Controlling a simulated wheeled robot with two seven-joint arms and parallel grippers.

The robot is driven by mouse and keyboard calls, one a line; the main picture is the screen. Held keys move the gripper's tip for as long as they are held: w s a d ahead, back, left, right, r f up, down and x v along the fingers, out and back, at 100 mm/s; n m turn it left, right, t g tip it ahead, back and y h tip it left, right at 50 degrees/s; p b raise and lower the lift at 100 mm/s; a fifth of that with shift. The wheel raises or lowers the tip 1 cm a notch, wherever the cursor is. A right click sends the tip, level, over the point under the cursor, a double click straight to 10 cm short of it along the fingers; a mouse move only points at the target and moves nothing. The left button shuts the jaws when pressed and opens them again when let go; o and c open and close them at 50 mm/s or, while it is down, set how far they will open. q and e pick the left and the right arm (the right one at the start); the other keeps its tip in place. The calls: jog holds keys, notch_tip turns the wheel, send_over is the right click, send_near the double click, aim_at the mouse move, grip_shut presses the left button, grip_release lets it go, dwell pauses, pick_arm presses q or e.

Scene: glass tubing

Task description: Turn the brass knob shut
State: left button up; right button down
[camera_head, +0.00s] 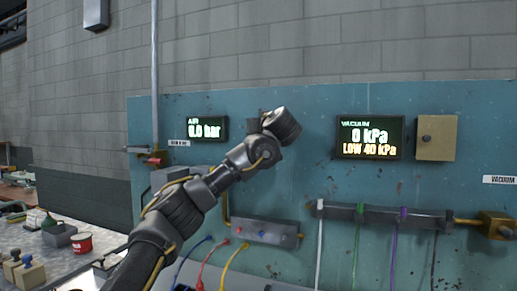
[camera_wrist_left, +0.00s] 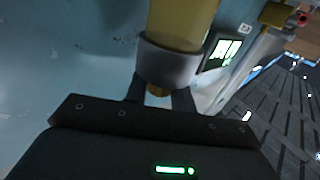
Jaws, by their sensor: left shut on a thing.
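In the left wrist view my left gripper (camera_wrist_left: 160,99) is shut on a small brass knob (camera_wrist_left: 158,91). The knob sits at the end of a grey collar (camera_wrist_left: 168,64), which joins a wide yellowish cylinder (camera_wrist_left: 182,22). Most of the knob is hidden between the fingers. In the head view my left arm reaches up from the lower left to the teal panel, and its wrist hides the gripper and the knob. My right gripper is in neither view.
The air display (camera_head: 204,129) seems to read 0.0 bar. The vacuum display (camera_head: 369,137) reads 0 kPa, LOW 40 kPa. A grey manifold (camera_head: 385,216) with coloured tubes and a brass block (camera_head: 497,224) are at right. A red-handled fitting (camera_head: 156,160) is left of my arm.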

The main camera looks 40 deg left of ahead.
pick_arm(q)
jog(key=n+g+y+b, duration=0.1)
jog(key=n+g+y, duration=0.1)
jog(key=g, duration=0.2)
jog(key=shift+d+n+b, duration=0.15)
jog(key=shift+n+b, duration=0.15)
jog(key=shift+n, duration=0.1)
jog(key=shift+r+n+g, duration=0.1)
jog(key=shift+n+g, duration=0.3)
jog(key=shift+g, duration=0.4)
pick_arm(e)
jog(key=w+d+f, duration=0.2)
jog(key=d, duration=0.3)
pick_arm(q)
jog(key=shift+r+n+g+y+p, duration=0.1)
jog(key=shift+n+g+y+p, duration=0.2)
jog(key=shift+n+g+p, duration=0.25)
jog(key=n+g+p, duration=0.2)
jog(key=g+p, duration=0.2)
jog(key=shift+n+g, duration=0.25)
jog(key=shift+n, duration=0.1)
jog(key=shift+g+p, duration=0.3)
jog(key=shift+p, duration=0.2)
jog(key=shift+n+g, duration=0.3)
jog(key=shift+n, duration=0.1)
jog(key=shift+f, duration=0.2)
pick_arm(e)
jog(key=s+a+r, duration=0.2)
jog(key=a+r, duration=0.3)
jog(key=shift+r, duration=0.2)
